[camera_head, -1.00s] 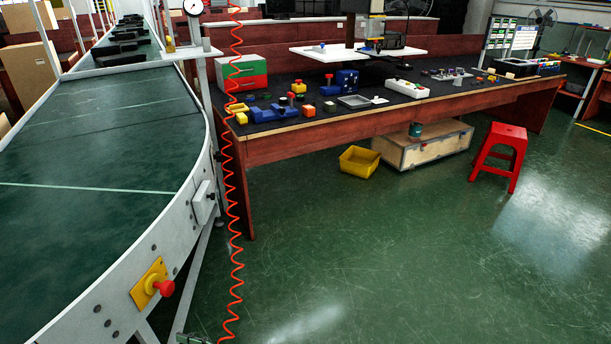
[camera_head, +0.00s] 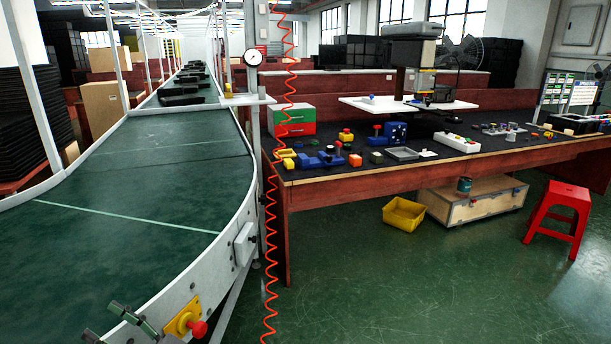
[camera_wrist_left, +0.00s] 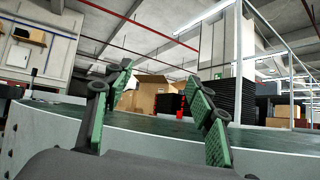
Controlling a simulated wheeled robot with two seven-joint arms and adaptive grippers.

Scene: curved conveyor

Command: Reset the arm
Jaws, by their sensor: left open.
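My left gripper (camera_head: 113,328) shows at the bottom left of the head view, in front of the curved conveyor's near side. Its two green-padded fingers are apart. In the left wrist view the open fingers (camera_wrist_left: 163,97) have nothing between them, with the conveyor edge and a cardboard box behind. My right gripper is in neither view.
The green conveyor belt (camera_head: 150,200) curves along the left. A red emergency button (camera_head: 197,329) sits on its side. A workbench (camera_head: 400,177) with several parts stands right, with a yellow bin (camera_head: 404,214) and red stool (camera_head: 560,215) on the floor. Open floor lies in front.

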